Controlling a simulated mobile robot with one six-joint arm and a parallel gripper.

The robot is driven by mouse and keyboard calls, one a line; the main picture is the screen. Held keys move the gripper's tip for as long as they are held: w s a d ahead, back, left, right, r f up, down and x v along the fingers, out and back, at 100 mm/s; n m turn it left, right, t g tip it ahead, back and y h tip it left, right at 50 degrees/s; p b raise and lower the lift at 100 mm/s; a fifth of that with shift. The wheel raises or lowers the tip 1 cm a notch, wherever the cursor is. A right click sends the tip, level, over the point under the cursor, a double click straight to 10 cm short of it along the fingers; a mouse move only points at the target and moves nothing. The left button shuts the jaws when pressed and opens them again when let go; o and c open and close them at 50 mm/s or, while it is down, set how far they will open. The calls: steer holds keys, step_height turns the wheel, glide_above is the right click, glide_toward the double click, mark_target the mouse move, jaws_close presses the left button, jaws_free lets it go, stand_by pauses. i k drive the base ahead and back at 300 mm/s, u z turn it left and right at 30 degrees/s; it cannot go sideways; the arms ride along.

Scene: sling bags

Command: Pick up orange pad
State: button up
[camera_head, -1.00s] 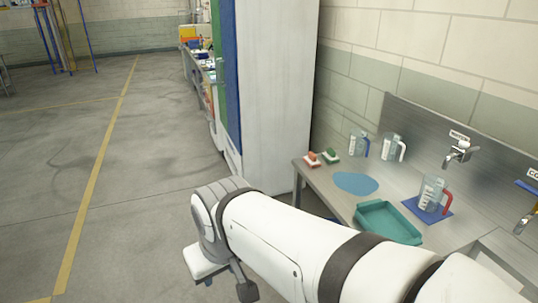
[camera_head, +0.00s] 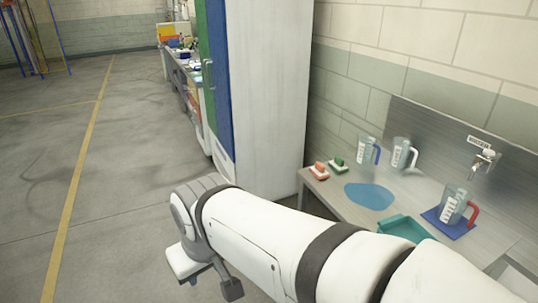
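The orange pad (camera_head: 319,169) lies on a small white base near the left end of the metal counter (camera_head: 331,192). A green pad (camera_head: 338,164) on a similar base sits just right of it. My gripper (camera_head: 205,284) is at the lower left, over the floor and well apart from the counter. Two finger-like parts show below my wrist, spread apart with a gap between them. Nothing shows between them.
A blue round mat (camera_head: 370,196), a teal tray (camera_head: 405,229) and jugs with blue (camera_head: 364,151), white (camera_head: 401,153) and red (camera_head: 453,206) handles stand on the counter. A tall cabinet (camera_head: 270,95) rises left of it. Floor at left is clear.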

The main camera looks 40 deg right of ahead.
mark_target(318, 170)
steer(key=u, duration=0.05)
steer(key=i, duration=2.4)
steer(key=z, duration=3)
steer(key=i, duration=1)
steer(key=u, duration=0.05)
